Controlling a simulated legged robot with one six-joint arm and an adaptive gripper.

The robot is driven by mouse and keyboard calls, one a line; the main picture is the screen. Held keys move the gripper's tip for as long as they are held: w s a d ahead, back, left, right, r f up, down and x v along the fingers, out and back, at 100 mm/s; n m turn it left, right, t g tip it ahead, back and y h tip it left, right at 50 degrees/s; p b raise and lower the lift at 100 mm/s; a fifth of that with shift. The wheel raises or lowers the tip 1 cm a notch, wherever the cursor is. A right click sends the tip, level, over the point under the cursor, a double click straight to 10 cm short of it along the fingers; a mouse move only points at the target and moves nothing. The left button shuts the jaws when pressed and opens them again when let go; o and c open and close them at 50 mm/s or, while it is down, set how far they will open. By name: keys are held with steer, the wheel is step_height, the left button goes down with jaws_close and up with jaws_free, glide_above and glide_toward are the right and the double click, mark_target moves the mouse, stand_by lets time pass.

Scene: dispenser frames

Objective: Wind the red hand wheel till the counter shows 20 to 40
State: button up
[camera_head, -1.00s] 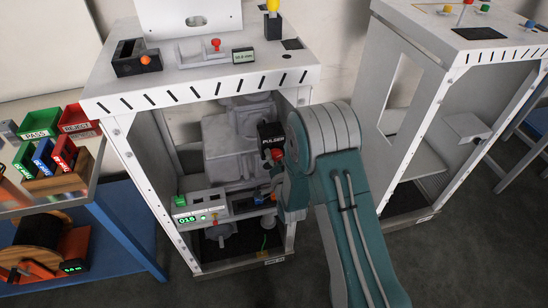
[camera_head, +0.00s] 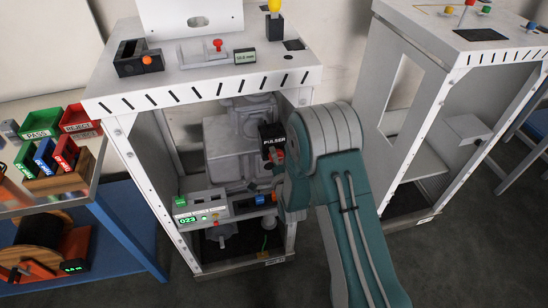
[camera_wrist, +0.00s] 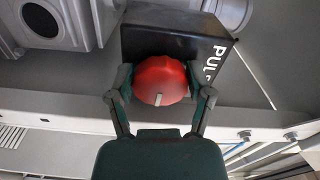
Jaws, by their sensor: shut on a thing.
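The red hand wheel (camera_wrist: 160,78) is on the front of a black box marked PULSER (camera_wrist: 188,40), with a pale mark low on its face. In the head view the PULSER box (camera_head: 268,134) is inside the left white frame and the wheel (camera_head: 276,157) is partly hidden by my arm. My gripper (camera_wrist: 160,92) has one finger on each side of the wheel and is shut on it. The counter (camera_head: 188,221) is on the lower shelf of the frame and reads 023 in green digits.
The grey machine body (camera_head: 228,145) fills the frame behind the PULSER box. White frame posts (camera_head: 152,188) stand at the sides. A bench with PASS and REJECT bins (camera_head: 40,122) is at the left. A second white frame (camera_head: 465,100) is at the right.

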steer(key=shift+d+f, duration=0.1)
steer(key=shift+d, duration=0.05)
steer(key=o, duration=1.1)
steer(key=shift+w, duration=0.1)
steer(key=shift+o, duration=0.2)
steer(key=shift+s, duration=0.35)
steer(key=v, duration=1.1)
steer(key=shift+d, duration=0.1)
